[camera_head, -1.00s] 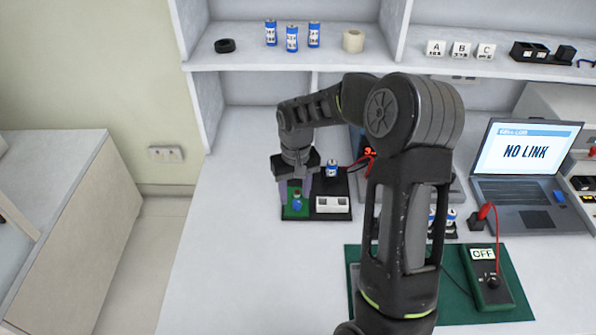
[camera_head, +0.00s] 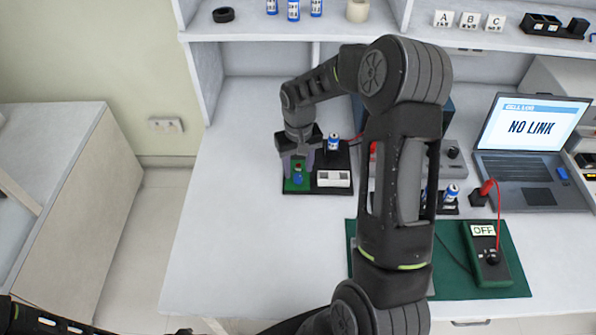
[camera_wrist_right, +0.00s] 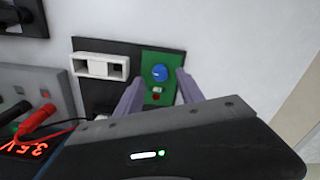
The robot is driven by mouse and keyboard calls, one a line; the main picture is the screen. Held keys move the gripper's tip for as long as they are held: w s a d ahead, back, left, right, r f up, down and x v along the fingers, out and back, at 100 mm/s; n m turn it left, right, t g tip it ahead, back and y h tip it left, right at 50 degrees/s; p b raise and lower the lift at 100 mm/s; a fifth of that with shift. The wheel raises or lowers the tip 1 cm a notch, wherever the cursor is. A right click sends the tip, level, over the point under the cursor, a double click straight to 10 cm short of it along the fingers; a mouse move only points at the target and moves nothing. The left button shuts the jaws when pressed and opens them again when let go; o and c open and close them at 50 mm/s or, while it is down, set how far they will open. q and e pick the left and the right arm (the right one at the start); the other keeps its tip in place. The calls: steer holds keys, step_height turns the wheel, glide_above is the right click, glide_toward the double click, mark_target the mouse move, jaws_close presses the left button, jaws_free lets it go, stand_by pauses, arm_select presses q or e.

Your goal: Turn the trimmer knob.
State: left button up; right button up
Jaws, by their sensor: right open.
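The trimmer knob is a round blue knob (camera_head: 298,180) on a small green board (camera_head: 290,187) at the left of a black base. It also shows in the right wrist view (camera_wrist_right: 160,72). My right gripper (camera_head: 298,168) is over the green board, pointing down, with its fingers apart. In the right wrist view its two fingers (camera_wrist_right: 160,76) appear on either side of the knob, with a gap on both sides. Whether the fingertips are down at knob height is hard to tell. My left gripper is not visible; only part of my left arm shows at the bottom left.
A white block (camera_head: 333,179) and a blue-and-white cell (camera_head: 333,142) are beside the green board. A red-digit meter (camera_wrist_right: 25,150) with a red plug (camera_wrist_right: 38,119) is nearby. A laptop (camera_head: 535,150) reads "NO LINK". The bench (camera_head: 230,220) left of the base is clear.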

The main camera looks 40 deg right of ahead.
mark_target(298, 178)
steer(key=shift+f, duration=1.5)
steer(key=shift+c, duration=0.5)
jaws_close()
